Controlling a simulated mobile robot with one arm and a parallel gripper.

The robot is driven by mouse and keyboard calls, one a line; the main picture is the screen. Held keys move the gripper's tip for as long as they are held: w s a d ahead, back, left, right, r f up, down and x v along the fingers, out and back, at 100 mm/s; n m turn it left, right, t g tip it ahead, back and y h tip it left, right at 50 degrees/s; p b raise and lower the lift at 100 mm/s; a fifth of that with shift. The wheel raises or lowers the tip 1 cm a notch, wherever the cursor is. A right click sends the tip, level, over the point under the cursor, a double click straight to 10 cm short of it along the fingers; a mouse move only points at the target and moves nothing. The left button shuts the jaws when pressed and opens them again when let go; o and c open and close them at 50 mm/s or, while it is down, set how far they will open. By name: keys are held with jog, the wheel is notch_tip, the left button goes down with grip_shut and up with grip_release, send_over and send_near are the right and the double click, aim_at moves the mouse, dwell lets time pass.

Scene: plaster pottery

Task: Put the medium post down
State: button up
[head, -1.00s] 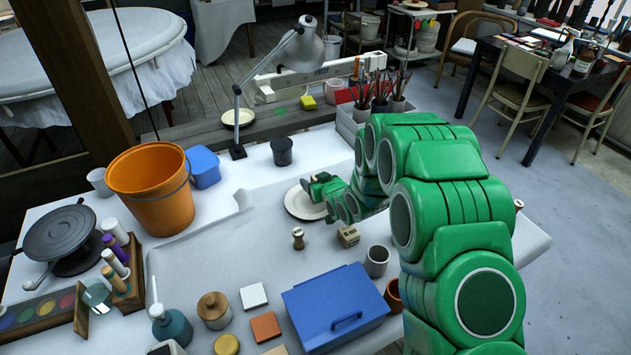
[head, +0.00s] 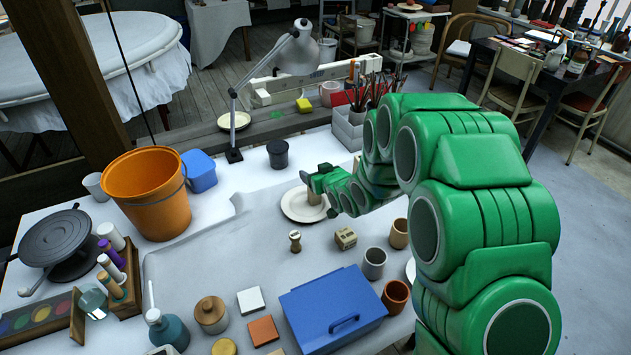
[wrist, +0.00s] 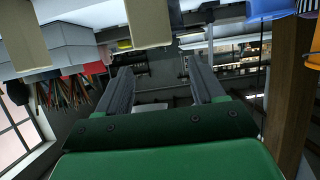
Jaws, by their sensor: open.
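A tan cylindrical post (head: 314,196) stands on the cream plate (head: 297,211), partly hidden below my gripper (head: 306,176). My gripper is at the post's top, with its jaws apart and nothing seen held between them. The wrist view is upside down. There my gripper's two dark fingers (wrist: 160,88) are spread with a clear gap. A tan post-like shape (wrist: 150,22) shows beyond them at the top, and another tan shape (wrist: 22,32) is at the upper left.
A small tan stamp (head: 295,241), a wooden block (head: 346,238) and a grey cup (head: 373,263) stand in front of the plate. A blue box (head: 333,310) is nearer. A black cup (head: 278,153) and lamp (head: 233,155) are behind. Bare paper lies left of the plate.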

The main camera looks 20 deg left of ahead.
jog(key=shift+r, duration=0.85)
